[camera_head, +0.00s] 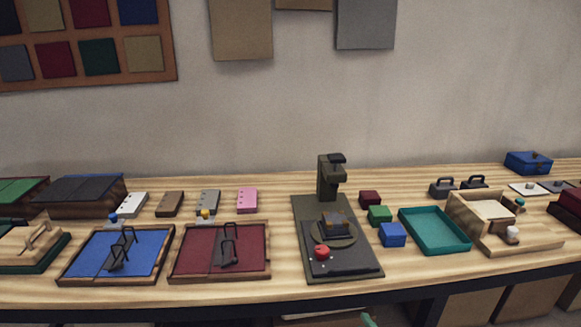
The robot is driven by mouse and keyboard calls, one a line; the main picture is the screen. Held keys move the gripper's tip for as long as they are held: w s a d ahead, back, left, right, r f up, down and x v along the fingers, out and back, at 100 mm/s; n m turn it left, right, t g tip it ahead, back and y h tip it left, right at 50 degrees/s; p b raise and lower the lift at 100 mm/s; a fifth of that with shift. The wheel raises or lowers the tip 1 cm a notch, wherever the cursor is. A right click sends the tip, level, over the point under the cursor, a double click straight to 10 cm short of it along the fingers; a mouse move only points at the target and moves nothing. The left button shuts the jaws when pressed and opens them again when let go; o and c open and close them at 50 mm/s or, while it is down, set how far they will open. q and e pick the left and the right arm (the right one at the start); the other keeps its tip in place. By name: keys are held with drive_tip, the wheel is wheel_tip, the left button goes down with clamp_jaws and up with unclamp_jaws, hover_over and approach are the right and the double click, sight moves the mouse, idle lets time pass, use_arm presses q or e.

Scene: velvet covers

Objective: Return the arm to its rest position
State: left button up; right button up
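Neither of my arms or grippers shows clearly in the head view. A small green shape (368,320) at the bottom edge is cut off, and I cannot tell what it is. The wooden table (200,290) spans the view with no arm over it. A dark press-like device (331,178) with a red knob (322,253) stands at the middle.
A blue tray (90,262) and a dark red tray (190,262), each with a black handle, lie at left. A teal tray (432,232), a blue block (393,235), a green block (380,215) and a wooden box (480,205) stand right. The front strip is clear.

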drive_tip(key=s+f+m+g+p, duration=0.1)
drive_tip(key=s+f+m, duration=0.2)
drive_tip(key=s, duration=0.4)
drive_tip(key=s+a+f+m+g+p, duration=0.1)
drive_tip(key=s+f+m+g, duration=0.1)
drive_tip(key=s+f+m, duration=0.2)
drive_tip(key=s+f+m+g+y+p, duration=0.1)
drive_tip(key=s+f+m, duration=0.3)
drive_tip(key=s, duration=0.6)
drive_tip(key=m+g, duration=0.1)
drive_tip(key=m, duration=0.1)
drive_tip(key=shift+s+a+m, duration=0.3)
drive_tip(key=shift+a+m, duration=0.1)
drive_tip(key=shift+f, duration=0.1)
